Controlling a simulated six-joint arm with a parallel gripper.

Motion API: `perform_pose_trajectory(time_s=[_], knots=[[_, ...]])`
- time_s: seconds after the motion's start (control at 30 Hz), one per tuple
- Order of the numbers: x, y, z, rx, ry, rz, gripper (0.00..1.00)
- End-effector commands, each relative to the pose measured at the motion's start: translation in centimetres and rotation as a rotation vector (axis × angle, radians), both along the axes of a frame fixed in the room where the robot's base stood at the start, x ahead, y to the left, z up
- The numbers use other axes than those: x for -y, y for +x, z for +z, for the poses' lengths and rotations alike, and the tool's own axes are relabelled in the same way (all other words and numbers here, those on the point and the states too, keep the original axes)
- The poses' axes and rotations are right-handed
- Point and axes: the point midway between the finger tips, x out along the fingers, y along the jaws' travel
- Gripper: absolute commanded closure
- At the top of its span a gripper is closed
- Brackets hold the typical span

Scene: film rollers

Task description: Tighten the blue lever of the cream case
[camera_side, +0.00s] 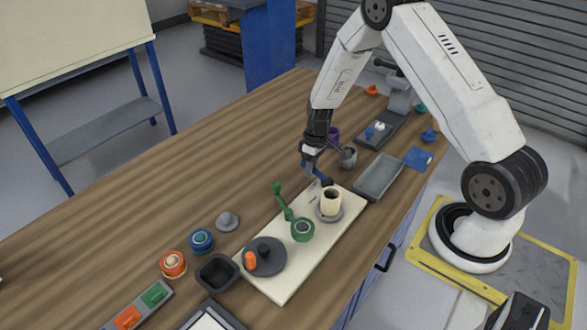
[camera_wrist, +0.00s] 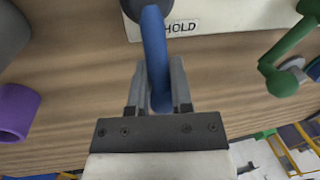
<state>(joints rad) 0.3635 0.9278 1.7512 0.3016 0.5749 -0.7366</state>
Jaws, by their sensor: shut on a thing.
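The cream case (camera_side: 331,203) stands upright on a grey round base at the far end of a cream board (camera_side: 277,288). Its blue lever (camera_side: 321,177) sticks out toward the back, partly hidden by my gripper (camera_side: 312,158). In the wrist view the blue lever (camera_wrist: 153,40) runs down from a dark round part at the top edge. There my gripper (camera_wrist: 159,75) is shut on the lever near its free end, one finger on each side. The cream case itself is not clearly seen in the wrist view.
A green lever part (camera_side: 302,230) and a dark grey disc with an orange knob (camera_side: 264,256) share the board. A grey tray (camera_side: 379,177) and a small grey cup (camera_side: 348,157) stand close by. A purple cup (camera_wrist: 16,111) shows left.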

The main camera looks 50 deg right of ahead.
Motion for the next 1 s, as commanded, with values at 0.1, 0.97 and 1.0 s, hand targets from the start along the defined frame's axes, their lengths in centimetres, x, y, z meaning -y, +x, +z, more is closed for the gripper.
perform_pose_trajectory(time_s=[0.1, 0.97, 1.0], knots=[[-0.1, 0.6, 0.1, 0.016, -0.004, -0.008, 1.0], [0.3, 0.4, 1.5, 0.011, -0.004, -0.004, 0.36], [0.4, 0.4, 1.8, 0.011, -0.004, -0.004, 0.36]])
